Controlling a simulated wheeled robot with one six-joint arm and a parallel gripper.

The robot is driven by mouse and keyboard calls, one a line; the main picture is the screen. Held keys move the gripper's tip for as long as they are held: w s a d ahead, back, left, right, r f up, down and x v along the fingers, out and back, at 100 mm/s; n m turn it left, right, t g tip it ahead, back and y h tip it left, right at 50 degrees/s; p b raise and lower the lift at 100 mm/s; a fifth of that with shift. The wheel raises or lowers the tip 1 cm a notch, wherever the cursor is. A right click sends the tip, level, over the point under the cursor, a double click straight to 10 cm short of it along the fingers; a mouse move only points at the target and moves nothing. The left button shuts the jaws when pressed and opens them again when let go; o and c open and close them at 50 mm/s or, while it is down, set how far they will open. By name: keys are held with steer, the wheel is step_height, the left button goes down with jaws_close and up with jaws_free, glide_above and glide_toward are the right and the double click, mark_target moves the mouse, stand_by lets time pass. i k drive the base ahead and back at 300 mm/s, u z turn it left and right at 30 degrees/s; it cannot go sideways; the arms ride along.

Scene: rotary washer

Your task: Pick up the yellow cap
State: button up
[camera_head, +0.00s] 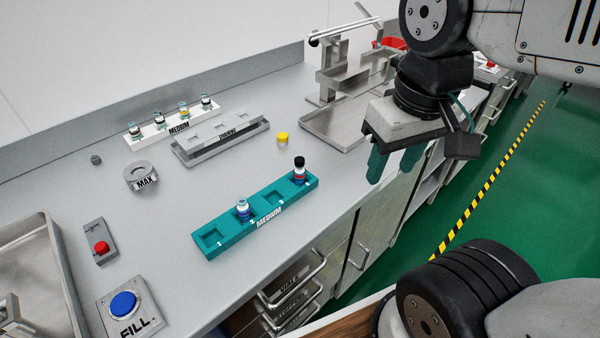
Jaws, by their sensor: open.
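The yellow cap (282,138) lies on the grey bench top, right of the grey metal rack and behind the teal rack. It looks like a small short cylinder with nothing touching it. My gripper (393,165) is at the right, above the bench's front edge, with its teal fingers pointing down. It is open and empty, apart from the cap and to the right of it.
A teal rack (210,247) holds a black-capped vial (299,170) and another vial (242,209). A grey rack (190,159), a white rack with several vials (145,145), and a metal tray stand (345,135) are nearby. Free bench surrounds the cap.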

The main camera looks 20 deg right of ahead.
mark_target(282, 137)
steer(key=u, duration=2.25)
steer(key=k, duration=1.25)
steer(key=z, duration=1.6)
steer(key=i, duration=1)
